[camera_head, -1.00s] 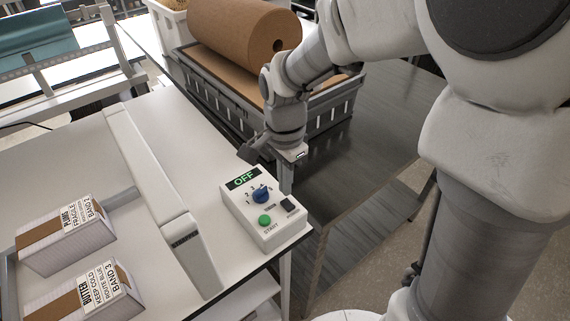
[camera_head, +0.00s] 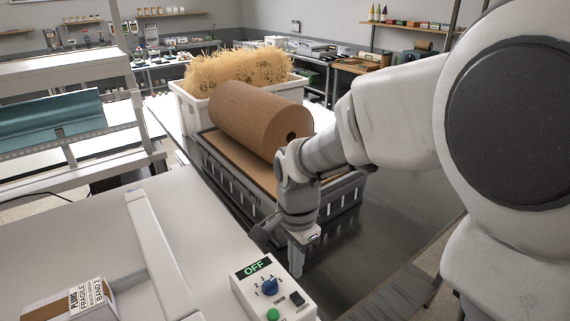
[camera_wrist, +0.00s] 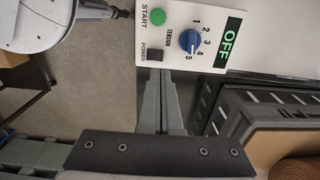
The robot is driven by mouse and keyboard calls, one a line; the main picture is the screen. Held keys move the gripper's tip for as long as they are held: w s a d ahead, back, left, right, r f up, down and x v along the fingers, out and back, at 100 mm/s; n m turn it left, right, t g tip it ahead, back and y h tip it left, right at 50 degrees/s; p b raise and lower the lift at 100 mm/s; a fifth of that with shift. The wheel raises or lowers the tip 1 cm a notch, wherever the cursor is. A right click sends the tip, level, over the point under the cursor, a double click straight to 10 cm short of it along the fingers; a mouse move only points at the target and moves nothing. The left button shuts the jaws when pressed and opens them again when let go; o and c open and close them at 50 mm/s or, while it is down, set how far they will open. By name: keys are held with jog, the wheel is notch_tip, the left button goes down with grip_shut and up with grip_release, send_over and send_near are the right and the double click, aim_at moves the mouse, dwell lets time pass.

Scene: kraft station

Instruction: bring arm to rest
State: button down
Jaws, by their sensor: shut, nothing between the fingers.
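My gripper (camera_head: 296,264) hangs at the end of my arm, just behind the white control box (camera_head: 246,292), over the edge of the white table. In the wrist view my gripper's fingers (camera_wrist: 156,76) lie together with nothing between them, pointing toward the side of the control box (camera_wrist: 172,62). From this view I cannot tell whether they touch it. The box has a display reading OFF (camera_head: 254,268), a blue dial (camera_head: 270,286), a green START button (camera_head: 272,314) and a black POWER switch (camera_head: 296,298).
A grey crate (camera_head: 240,195) bearing a brown paper roll (camera_head: 250,115) stands on the dark table behind my gripper. A white bin (camera_head: 190,108) of shredded paper is beyond it. A boxed pack labelled PLUMS (camera_head: 85,296) lies front left. Bare dark tabletop (camera_head: 400,225) lies to the right.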

jog(key=s+d+r+n+t, duration=0.5)
jog(key=s+d+r+n, duration=0.5)
jog(key=s+r+n, duration=0.1)
jog(key=shift+s+d+r+t, duration=0.3)
jog(key=shift+s+r, duration=0.35)
jog(key=shift+s, duration=0.05)
jog(key=n+g+b, duration=0.1)
jog(key=n+g, duration=0.5)
jog(key=n, duration=0.1)
send_over(298, 300)
jog(key=shift+w+f, duration=0.1)
jog(key=shift+f, duration=2.45)
notch_tip(298, 300, down, 14)
jog(key=shift+b, duration=0.45)
